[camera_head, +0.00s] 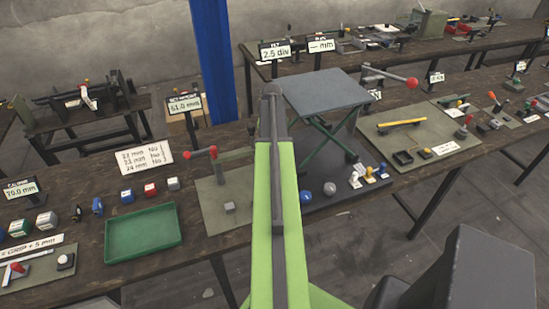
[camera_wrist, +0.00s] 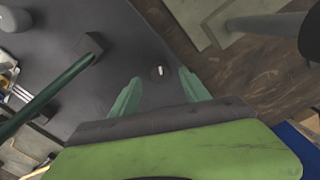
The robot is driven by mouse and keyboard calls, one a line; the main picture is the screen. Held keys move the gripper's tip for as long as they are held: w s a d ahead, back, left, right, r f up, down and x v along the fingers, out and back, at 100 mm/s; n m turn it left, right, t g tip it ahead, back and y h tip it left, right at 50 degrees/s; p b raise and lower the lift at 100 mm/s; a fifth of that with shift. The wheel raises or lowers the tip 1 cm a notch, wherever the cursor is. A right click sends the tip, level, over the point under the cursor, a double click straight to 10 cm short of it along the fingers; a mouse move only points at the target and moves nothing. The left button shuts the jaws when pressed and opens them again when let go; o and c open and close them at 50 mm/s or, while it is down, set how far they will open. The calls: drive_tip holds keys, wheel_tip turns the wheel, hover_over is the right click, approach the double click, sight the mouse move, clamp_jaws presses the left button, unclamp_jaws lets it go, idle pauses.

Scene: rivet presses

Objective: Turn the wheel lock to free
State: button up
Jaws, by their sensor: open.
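My gripper (camera_wrist: 160,80) is open and empty in the wrist view, its two green fingers apart. A small dark round knob (camera_wrist: 160,72) with a white mark shows between and beyond the fingertips, on a dark grey base plate (camera_wrist: 125,50). It may be the wheel lock; no label on it can be read. The fingers do not visibly touch it. In the head view, a grey-topped lift table (camera_head: 325,92) with green crossed legs stands on a dark plate (camera_head: 335,200). My arm covers part of this plate, and my gripper cannot be made out there.
A green leg (camera_wrist: 55,95) and a dark block (camera_wrist: 90,47) are left of my fingers. A green tray (camera_head: 143,233) and a red-knobbed lever (camera_head: 200,153) are to the left.

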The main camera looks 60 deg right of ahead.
wheel_tip(320, 180, down, 4)
drive_tip(key=shift+r+b, duration=0.1)
drive_tip(key=shift+b, duration=1.1)
drive_tip(key=shift+r, duration=0.1)
drive_tip(key=shift+c, duration=0.3)
clamp_jaws()
drive_tip(key=shift+d, duration=0.3)
drive_tip(key=shift+s+a, duration=0.1)
drive_tip(key=shift+a, duration=0.1)
